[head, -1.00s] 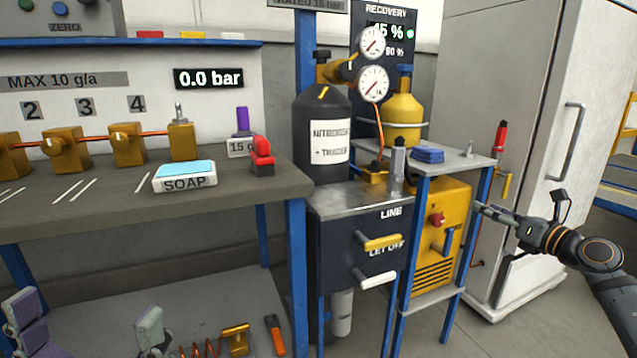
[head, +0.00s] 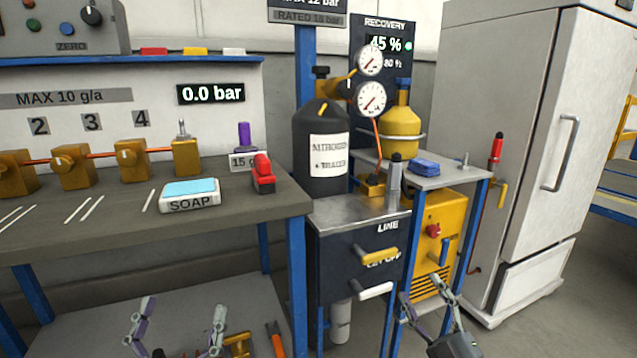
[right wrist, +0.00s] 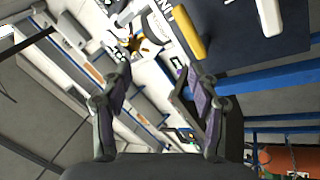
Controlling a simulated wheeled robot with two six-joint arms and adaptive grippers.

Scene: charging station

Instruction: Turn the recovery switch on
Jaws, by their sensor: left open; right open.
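The yellow recovery machine (head: 425,215) stands under the small grey-topped stand at centre right. I cannot tell which of these is the recovery switch. The recovery display (head: 386,45) above reads 45 %. My right gripper (head: 423,288) is open and empty, in front of and below the knob, apart from it; its fingers also show in the right wrist view (right wrist: 156,75). My left gripper (head: 182,306) is open and empty at bottom left, below the bench top.
A dark cabinet with a yellow handle (head: 380,256) and a white handle (head: 376,291) stands just left of the machine. Blue stand legs (head: 412,245) frame the machine. A white fridge-like cabinet (head: 520,150) is to the right. A bench (head: 110,225) with valves fills the left.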

